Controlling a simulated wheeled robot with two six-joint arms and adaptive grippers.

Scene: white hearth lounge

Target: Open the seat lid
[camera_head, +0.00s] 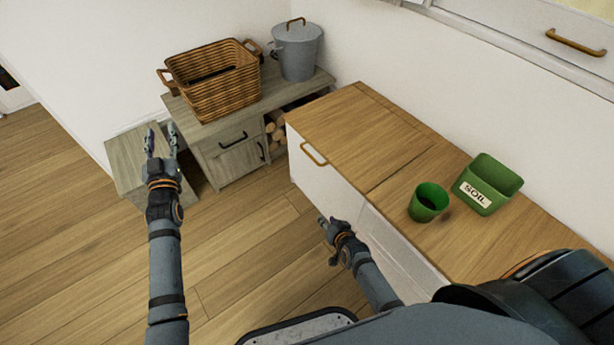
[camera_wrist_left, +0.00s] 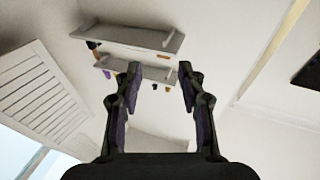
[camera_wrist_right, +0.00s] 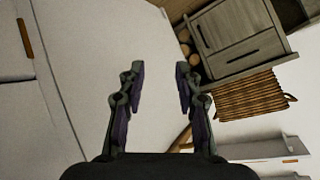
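A long bench has a wooden top with a seam across it; the left section looks like the seat lid (camera_head: 355,130), and it lies flat and closed. A brass handle (camera_head: 314,154) is at the front edge of that section, on the white front. My left gripper (camera_head: 161,137) is open and empty, raised over the floor left of the bench; in the left wrist view (camera_wrist_left: 158,75) its fingers are apart. My right gripper (camera_head: 324,222) is low in front of the bench, below the handle and apart from it. The right wrist view (camera_wrist_right: 158,75) shows its fingers apart with nothing between.
A green cup (camera_head: 428,203) and a green SOIL pot (camera_head: 488,184) stand on the bench's right section. Left of the bench, a grey cabinet (camera_head: 235,160) carries a wicker basket (camera_head: 213,82) and a lidded metal bucket (camera_head: 297,50). Logs fill its open bay. The floor before the bench is clear.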

